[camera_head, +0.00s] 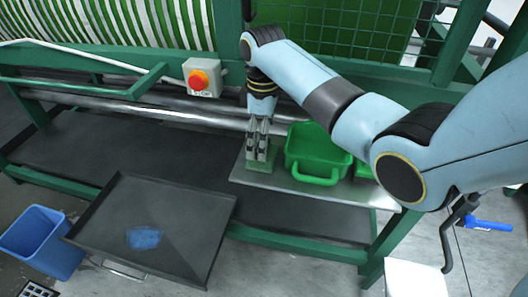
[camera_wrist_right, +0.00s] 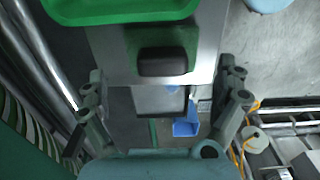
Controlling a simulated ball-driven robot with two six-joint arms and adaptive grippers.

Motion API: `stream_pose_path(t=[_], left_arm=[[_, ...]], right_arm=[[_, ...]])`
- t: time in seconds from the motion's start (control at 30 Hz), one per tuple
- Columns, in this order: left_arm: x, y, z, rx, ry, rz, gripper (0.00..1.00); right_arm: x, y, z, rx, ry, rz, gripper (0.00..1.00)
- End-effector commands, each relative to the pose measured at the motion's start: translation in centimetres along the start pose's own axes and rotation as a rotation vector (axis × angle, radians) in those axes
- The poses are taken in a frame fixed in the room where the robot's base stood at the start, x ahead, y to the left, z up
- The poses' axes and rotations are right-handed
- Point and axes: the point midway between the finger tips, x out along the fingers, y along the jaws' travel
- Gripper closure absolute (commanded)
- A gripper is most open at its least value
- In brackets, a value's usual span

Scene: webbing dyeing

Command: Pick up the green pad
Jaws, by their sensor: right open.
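A green tub (camera_head: 318,155) with a front handle sits on the metal shelf plate (camera_head: 300,186); its edge also shows at the top of the right wrist view (camera_wrist_right: 120,8). My right gripper (camera_head: 261,157) is open, pointing down just left of the tub. My left gripper is not seen.
A dark tray (camera_head: 185,215) with a blue patch stands low in front, beside a blue bin (camera_head: 42,240). A red button box (camera_head: 200,79) and metal rollers run along the machine.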

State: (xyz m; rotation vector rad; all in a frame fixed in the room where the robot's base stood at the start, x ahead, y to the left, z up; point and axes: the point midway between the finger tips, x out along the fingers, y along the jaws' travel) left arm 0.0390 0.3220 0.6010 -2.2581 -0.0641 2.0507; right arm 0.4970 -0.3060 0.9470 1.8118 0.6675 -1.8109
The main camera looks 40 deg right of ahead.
Motion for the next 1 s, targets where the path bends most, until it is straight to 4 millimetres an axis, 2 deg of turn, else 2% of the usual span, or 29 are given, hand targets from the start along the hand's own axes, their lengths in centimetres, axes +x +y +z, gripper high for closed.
stream_pose_path(t=[0.2, 0.3, 0.57, 0.93, 1.0], left_arm=[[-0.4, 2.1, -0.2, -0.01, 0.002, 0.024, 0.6], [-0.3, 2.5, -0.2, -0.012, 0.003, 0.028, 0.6], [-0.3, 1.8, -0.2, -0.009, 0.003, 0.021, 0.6], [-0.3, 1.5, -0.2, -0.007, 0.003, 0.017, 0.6], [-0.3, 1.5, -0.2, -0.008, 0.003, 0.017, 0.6]], right_arm=[[3.4, -0.3, 0.0, 0.0, -0.002, -0.003, 0.0], [4.4, -0.3, 0.0, -0.001, -0.002, -0.002, 0.0], [4.6, -0.3, 0.0, -0.001, 0.0, -0.001, 0.01], [4.6, -0.3, 0.0, -0.001, 0.0, -0.001, 0.5], [4.6, -0.3, 0.0, -0.001, 0.0, -0.001, 0.5]])
